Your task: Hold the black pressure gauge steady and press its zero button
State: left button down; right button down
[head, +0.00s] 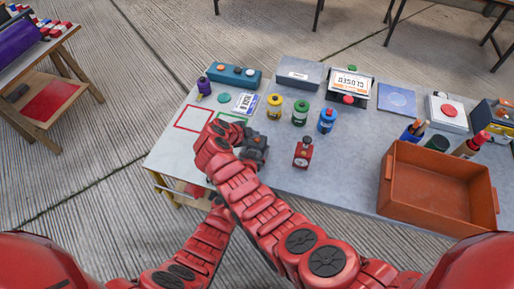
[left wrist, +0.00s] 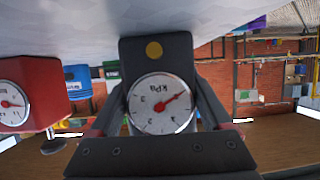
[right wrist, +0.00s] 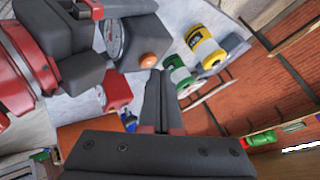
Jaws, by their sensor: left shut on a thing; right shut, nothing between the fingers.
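The black pressure gauge (left wrist: 155,65) fills the middle of the left wrist view, with a white kPa dial and an orange-yellow button (left wrist: 154,49). My left gripper (left wrist: 162,105) is shut on it, one finger on each side. In the right wrist view the gauge (right wrist: 130,9) shows its dial edge-on and its orange button (right wrist: 148,60). My right gripper (right wrist: 157,76) is shut and empty, its tips close beside the button; I cannot tell whether they touch. In the head view my right gripper (head: 252,145) is a dark shape above the table, hard to separate from the gauge and left gripper.
A red gauge (head: 303,153) stands to the right on the grey table (head: 340,178). Yellow (head: 274,108), green (head: 300,113) and blue (head: 327,121) containers stand behind. An orange bin (head: 437,207) is at the right. Red and green outlined squares lie at the left.

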aim_at(254, 142)
jog(key=shift+r, duration=0.1)
jog(key=shift+r, duration=2.95)
pick_arm(q)
grip_release()
